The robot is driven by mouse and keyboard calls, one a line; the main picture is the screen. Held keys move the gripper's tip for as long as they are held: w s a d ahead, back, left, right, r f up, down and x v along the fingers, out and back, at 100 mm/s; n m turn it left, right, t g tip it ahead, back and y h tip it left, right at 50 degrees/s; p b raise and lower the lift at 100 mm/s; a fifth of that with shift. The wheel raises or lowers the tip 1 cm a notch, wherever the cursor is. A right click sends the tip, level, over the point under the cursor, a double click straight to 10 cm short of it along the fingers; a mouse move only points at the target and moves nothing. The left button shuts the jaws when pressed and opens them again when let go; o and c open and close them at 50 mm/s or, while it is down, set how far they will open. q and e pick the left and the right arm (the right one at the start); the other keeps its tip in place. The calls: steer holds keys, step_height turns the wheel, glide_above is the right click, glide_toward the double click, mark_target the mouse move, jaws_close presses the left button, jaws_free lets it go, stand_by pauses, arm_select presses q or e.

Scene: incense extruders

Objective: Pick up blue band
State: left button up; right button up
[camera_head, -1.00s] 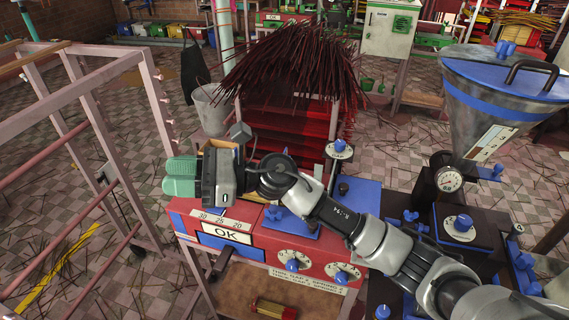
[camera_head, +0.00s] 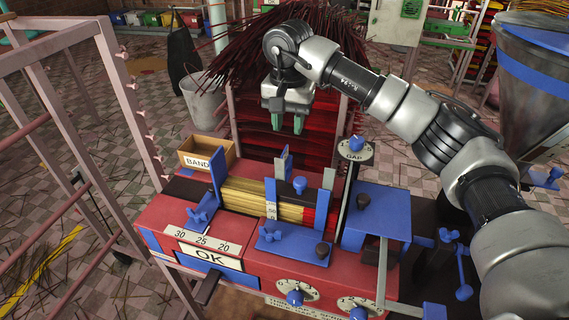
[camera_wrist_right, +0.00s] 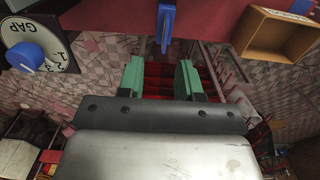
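I cannot make out a separate blue band in either view. An open wooden box marked BAND (camera_head: 207,155) sits at the back left of the red machine. The box also shows at the upper right of the right wrist view (camera_wrist_right: 272,36), and I see no band inside it. My right gripper (camera_head: 288,122) hangs fingers down behind the machine, to the right of the box. Its green fingers are apart with nothing between them, as the wrist view shows (camera_wrist_right: 160,78). My left gripper is not in view.
A bundle of yellow and red sticks (camera_head: 245,204) lies between blue uprights on the red machine (camera_head: 150,221). A rack of dark sticks (camera_head: 345,100) stands behind. A metal hopper (camera_head: 540,90) is at right, a pale frame (camera_head: 120,90) at left.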

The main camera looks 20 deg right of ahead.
mark_target(285, 150)
step_height(285, 150, down, 4)
steer(key=shift+s+a+r, duration=0.1)
steer(key=f, duration=0.4)
steer(key=f+p, duration=0.1)
steer(key=shift+a+f, duration=0.3)
steer(key=shift+f, duration=0.1)
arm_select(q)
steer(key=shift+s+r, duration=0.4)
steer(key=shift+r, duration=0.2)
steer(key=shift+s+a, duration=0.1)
arm_select(e)
steer(key=c, duration=0.6)
